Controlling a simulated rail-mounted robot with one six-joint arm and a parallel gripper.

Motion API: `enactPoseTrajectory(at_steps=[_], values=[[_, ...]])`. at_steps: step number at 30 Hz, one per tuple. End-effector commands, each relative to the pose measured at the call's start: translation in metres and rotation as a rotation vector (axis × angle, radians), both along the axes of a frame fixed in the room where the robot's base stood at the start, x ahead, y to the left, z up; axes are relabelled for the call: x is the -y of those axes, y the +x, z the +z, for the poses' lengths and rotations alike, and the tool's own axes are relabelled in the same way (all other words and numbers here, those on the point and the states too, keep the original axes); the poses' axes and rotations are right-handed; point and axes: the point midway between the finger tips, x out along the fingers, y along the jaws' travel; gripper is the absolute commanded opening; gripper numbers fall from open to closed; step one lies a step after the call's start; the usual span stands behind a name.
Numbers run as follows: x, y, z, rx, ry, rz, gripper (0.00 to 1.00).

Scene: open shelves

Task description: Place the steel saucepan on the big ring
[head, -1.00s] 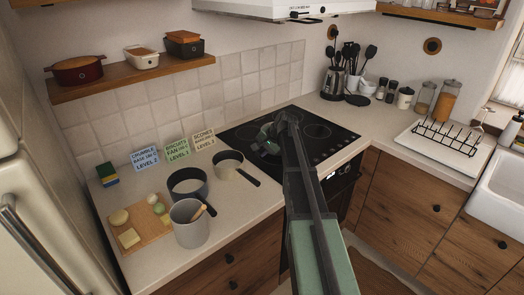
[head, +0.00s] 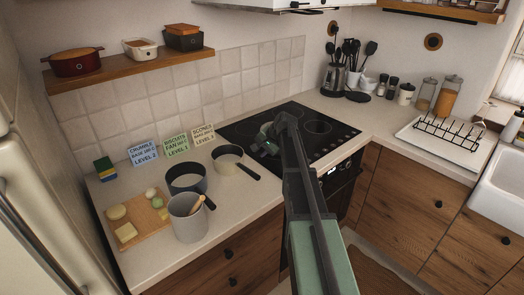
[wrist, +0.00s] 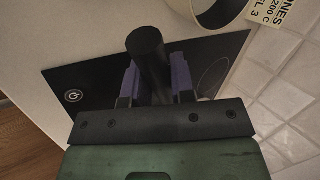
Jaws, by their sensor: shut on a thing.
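My gripper (head: 268,143) is over the left part of the black hob (head: 241,133). In the wrist view its two purple-padded fingers (wrist: 155,88) are shut on a black round handle (wrist: 146,48), which fits the steel saucepan. The pan's body is not clearly visible: a small pale patch shows beside the gripper in the head view, the rest is hidden by my arm. A hob ring (head: 318,127) shows right of my arm, and a ring outline (wrist: 214,76) shows in the wrist view. I cannot tell which ring is the big one.
Left of the hob stand a cream pan (head: 226,166), a dark pan (head: 186,186) and a grey pot (head: 188,226) with a wooden spoon. Recipe cards (head: 176,145) stand behind them. A range hood (head: 262,4) hangs above. The hob's right side is clear.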

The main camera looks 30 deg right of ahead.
Motion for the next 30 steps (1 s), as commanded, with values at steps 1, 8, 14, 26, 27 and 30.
enactPoseTrajectory(at_steps=[1, 8, 14, 26, 27, 30], values=[[0.0, 0.0, -0.002, -0.002, 0.002, -0.002, 0.0], [0.001, 0.0, -0.007, -0.003, 0.002, -0.003, 0.0], [0.001, 0.0, -0.011, -0.004, 0.0, -0.003, 0.0], [0.002, 0.0, -0.015, -0.004, 0.0, -0.005, 0.0], [0.002, 0.0, -0.015, -0.004, 0.0, -0.005, 0.0], [0.002, 0.0, -0.015, -0.004, 0.0, -0.005, 0.0]])
